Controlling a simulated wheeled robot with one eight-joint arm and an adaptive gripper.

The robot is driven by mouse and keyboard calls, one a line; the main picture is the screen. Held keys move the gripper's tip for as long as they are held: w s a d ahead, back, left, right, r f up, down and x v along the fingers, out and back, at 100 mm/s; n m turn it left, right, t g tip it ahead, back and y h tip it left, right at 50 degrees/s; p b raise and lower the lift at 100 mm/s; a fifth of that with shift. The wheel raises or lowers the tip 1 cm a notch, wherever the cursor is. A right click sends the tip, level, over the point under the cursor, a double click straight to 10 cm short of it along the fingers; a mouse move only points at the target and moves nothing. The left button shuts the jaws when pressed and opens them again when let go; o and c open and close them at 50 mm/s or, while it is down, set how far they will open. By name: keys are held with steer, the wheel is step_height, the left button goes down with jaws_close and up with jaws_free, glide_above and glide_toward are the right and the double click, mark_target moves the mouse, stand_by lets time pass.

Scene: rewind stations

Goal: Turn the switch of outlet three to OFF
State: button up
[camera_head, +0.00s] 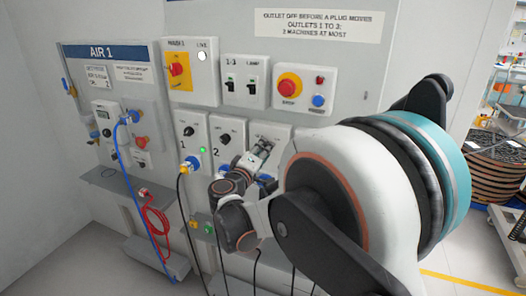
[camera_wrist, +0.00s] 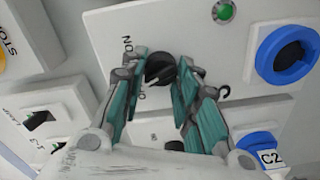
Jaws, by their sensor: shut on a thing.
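My gripper (camera_wrist: 160,75) is shut on a small black round switch knob (camera_wrist: 158,68) in the wrist view, one teal-padded finger on either side. The knob is on a white outlet panel (camera_wrist: 120,18) with a lit green lamp (camera_wrist: 223,11) and a blue socket (camera_wrist: 287,55). Lettering beside the knob and a digit, probably 3, are partly covered by the fingers. I cannot tell which way the knob points. In the head view my gripper (camera_head: 263,152) is at the panel right of outlet two (camera_head: 229,140); the knob is hidden there.
Outlet one (camera_head: 191,145) has a lit green lamp and a yellow plug. In the wrist view a blue socket with a C2 tag (camera_wrist: 270,158) is close to my gripper. Above are the lamp switches (camera_head: 245,82) and a stop-button box (camera_head: 302,88). Cables hang below.

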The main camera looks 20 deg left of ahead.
steer(key=shift+n, duration=2.2)
steer(key=o, duration=1.1)
steer(key=shift+f, duration=0.1)
steer(key=shift+c, duration=0.2)
steer(key=s+a, duration=0.1)
steer(key=s, duration=1.1)
